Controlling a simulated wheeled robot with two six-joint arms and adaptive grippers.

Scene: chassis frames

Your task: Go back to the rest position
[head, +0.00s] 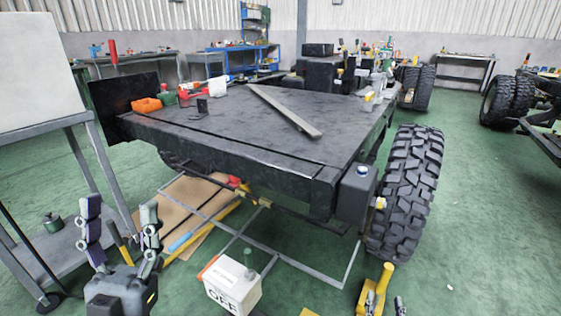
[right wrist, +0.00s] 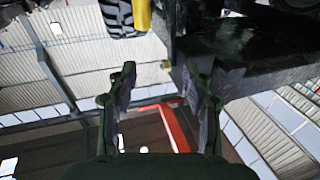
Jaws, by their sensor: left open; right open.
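My left gripper (head: 120,210) is at the lower left of the head view. Its two fingers stand upright and wide apart, with nothing between them. It shows in front of the grey stand and the floor, apart from the chassis table. My right gripper (right wrist: 162,85) shows in the right wrist view with its two fingers spread and no object held between them. In the head view, only what look like its fingertips show at the bottom edge, right of centre; the rest of it is out of frame.
A dark flat chassis bed (head: 240,125) with a big tyre (head: 408,185) fills the middle. A white box (head: 232,287) and a yellow object (head: 382,280) are low in front. A grey stand (head: 60,255) is at the left. Green floor (head: 480,230) is clear at the right.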

